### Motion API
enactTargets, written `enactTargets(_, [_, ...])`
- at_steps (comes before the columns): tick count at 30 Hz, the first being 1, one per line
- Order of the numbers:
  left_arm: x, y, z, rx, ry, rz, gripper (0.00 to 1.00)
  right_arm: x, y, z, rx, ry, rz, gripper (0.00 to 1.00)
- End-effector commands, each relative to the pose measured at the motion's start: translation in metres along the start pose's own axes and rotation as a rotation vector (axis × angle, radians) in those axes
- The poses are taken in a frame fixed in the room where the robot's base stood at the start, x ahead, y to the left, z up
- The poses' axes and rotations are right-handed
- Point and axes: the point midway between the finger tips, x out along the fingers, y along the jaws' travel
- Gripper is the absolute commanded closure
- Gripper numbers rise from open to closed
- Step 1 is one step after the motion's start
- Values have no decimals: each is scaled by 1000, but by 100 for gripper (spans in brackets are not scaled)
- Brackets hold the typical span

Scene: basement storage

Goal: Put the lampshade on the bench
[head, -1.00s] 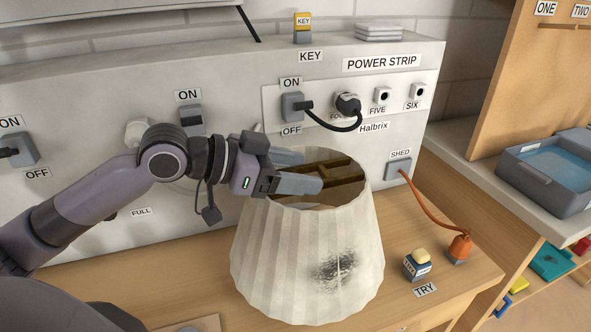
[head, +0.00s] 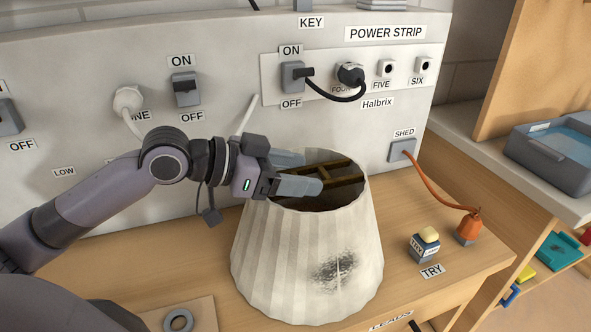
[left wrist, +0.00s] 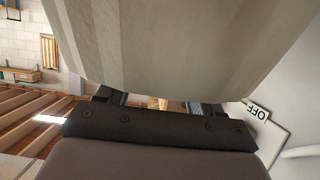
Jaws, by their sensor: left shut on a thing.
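The lampshade (head: 310,255) is a pale pleated cone, narrow at the top, with a dark sooty smudge on its front. It is upright over the wooden bench (head: 400,290). My left gripper (head: 303,173) is shut on the lampshade at its top rim, near the brown cross-frame inside. In the left wrist view the lampshade (left wrist: 180,45) fills the upper middle, close beyond the gripper. Its lower rim hides part of the bench, and I cannot tell whether it touches the bench top. My right gripper is in neither view.
A TRY button box (head: 425,245) and an orange plug (head: 467,228) on a cord stand right of the lampshade. A grey ring (head: 178,321) lies on a board at the front left. The switch panel (head: 225,80) rises behind. A blue-lined tub (head: 555,150) is at the right.

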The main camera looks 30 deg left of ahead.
Motion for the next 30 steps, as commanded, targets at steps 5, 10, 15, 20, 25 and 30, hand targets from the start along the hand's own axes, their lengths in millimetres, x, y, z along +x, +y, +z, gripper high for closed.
enactTargets(5, [0, 0, -1, 1, 2, -1, 92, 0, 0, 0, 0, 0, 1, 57])
enactTargets(10, [0, 0, 1, 1, 1, 0, 92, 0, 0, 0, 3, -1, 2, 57])
enactTargets(15, [1, 0, 2, 0, 1, 0, 92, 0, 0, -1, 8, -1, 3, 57])
enactTargets(20, [2, 0, 4, 0, 0, 0, 92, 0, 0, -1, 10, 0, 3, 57])
enactTargets(25, [2, 0, 5, 0, -2, 0, 92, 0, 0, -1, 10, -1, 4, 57])
enactTargets(30, [2, 0, 6, -1, -3, 0, 5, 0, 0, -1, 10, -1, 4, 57])
